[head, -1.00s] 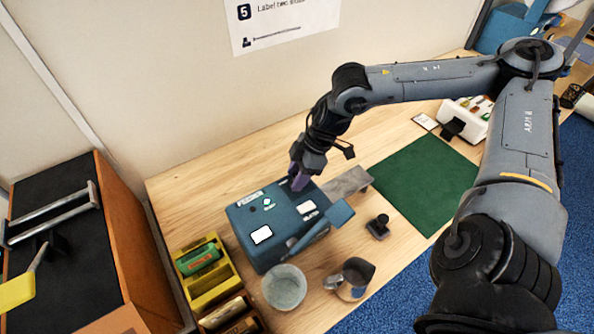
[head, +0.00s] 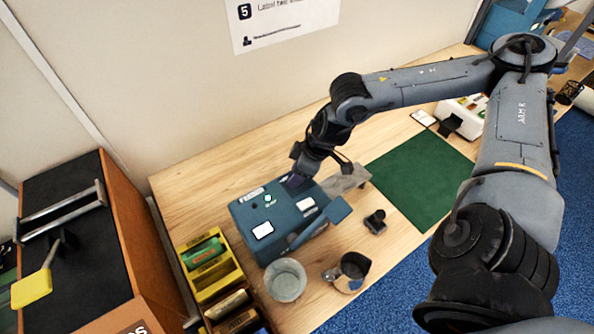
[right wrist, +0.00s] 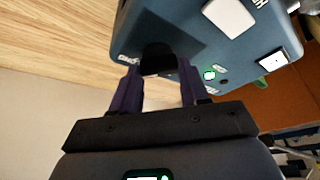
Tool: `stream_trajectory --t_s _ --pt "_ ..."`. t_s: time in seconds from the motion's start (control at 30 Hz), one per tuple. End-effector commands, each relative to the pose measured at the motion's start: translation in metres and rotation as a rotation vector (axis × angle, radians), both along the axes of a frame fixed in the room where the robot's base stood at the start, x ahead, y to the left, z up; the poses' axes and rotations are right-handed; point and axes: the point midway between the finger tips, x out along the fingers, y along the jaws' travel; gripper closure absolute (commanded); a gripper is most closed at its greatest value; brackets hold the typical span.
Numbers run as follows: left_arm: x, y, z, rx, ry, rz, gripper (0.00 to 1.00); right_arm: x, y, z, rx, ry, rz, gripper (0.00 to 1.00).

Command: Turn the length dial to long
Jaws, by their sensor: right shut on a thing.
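The blue machine (head: 285,215) stands on the wooden bench, with white label patches, a small green mark and a lever arm on its right side. My right gripper (head: 298,182) is at the machine's back top edge. In the right wrist view, the purple fingers of the right gripper (right wrist: 158,82) stand either side of a black dial knob (right wrist: 157,58) and are shut on it. The printing beside the knob is too small and partly covered to read, so its setting cannot be told. My left gripper is not in view.
A glass bowl (head: 285,280) and a jug (head: 350,272) stand in front of the machine. A yellow tray (head: 232,280) is left of them. A small black object (head: 375,222) and a green mat (head: 425,180) lie to the right. Bare bench lies behind the machine.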

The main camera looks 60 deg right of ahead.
Motion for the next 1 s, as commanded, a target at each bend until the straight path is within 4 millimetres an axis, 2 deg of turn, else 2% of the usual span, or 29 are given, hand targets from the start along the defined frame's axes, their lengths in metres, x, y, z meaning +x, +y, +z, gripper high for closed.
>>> stream_trajectory --t_s 0.17,0.2,0.37,0.73,0.87,1.0 --pt "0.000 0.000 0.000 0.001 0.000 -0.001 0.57 -0.001 0.000 0.000 0.002 0.002 0.000 0.86" --pt "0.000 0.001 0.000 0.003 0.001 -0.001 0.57 -0.001 0.000 0.000 0.002 0.002 0.000 0.54" --pt "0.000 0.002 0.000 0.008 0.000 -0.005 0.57 0.000 0.000 0.000 0.001 0.001 0.000 0.30" --pt "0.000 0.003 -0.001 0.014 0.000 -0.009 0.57 -0.001 -0.001 0.003 -0.001 -0.001 0.001 0.30" --pt "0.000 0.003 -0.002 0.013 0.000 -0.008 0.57 -0.005 -0.003 0.014 -0.003 -0.003 0.001 0.30" --pt "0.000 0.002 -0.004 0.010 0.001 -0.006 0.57 -0.013 -0.005 0.034 -0.004 -0.004 0.000 0.30"
